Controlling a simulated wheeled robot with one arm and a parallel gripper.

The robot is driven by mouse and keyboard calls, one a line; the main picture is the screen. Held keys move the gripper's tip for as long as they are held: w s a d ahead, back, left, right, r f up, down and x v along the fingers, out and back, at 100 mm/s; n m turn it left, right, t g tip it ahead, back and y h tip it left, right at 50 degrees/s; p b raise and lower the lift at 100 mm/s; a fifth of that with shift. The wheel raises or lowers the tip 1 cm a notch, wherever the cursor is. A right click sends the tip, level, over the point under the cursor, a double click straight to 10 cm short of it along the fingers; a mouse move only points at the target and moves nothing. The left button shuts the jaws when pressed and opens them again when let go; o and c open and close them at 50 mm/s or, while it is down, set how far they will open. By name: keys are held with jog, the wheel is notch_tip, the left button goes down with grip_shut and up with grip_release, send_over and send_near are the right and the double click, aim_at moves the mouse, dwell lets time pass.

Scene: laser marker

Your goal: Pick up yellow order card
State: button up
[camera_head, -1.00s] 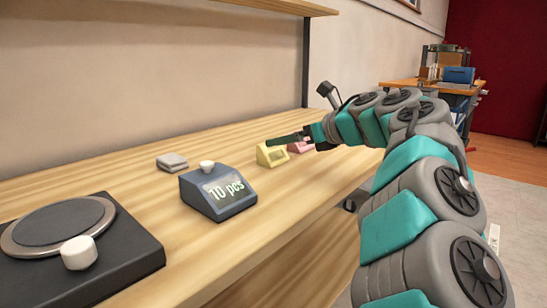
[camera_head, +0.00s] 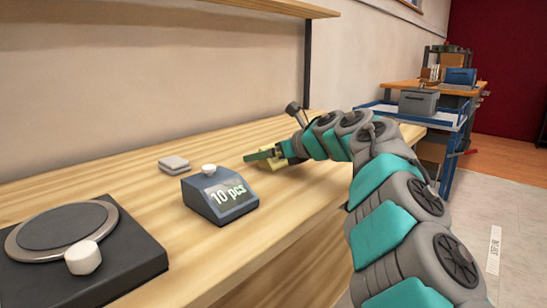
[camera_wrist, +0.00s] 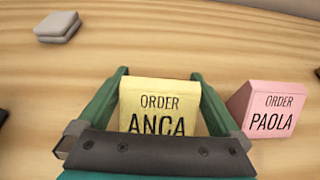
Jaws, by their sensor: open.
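The yellow order card (camera_wrist: 160,105) reads "ORDER ANCA" and stands on the wooden bench in the wrist view. My gripper (camera_wrist: 162,76) is open, with one green finger on each side of the card. The card's lower part is hidden behind the gripper's dark body. In the head view my gripper (camera_head: 270,156) is low over the bench, and only a bit of yellow shows beside its finger. I cannot tell whether the fingers touch the card.
A pink order card (camera_wrist: 268,110) reading "ORDER PAOLA" stands close to the right finger. Grey stacked pads (camera_wrist: 58,27) lie at the upper left.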

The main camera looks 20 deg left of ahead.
jog(key=c, duration=1)
jog(key=shift+c, duration=0.3)
jog(key=shift+r, duration=0.15)
